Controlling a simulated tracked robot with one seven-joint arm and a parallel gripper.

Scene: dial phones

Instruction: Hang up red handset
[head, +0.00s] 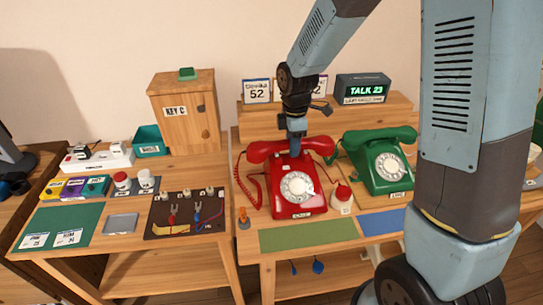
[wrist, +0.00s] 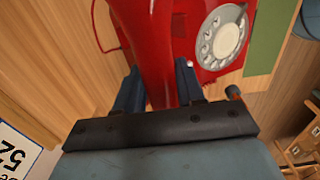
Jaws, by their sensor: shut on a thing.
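The red dial phone (head: 297,188) stands on the right-hand table, its white dial facing front. The red handset (head: 262,152) lies across the top of the phone, at or just above the cradle; I cannot tell whether it rests fully in it. My gripper (head: 297,150) comes down from above and is shut on the middle of the handset. In the wrist view the handset (wrist: 157,50) runs between the two dark fingers (wrist: 160,92), with the phone's dial (wrist: 222,36) beside it. The cradle is hidden under the handset and gripper.
A green dial phone (head: 382,160) with its handset on stands close on the right. A lit sign reading TALK 23 (head: 363,89) and number cards (head: 257,91) stand behind. A green mat (head: 308,235) lies in front.

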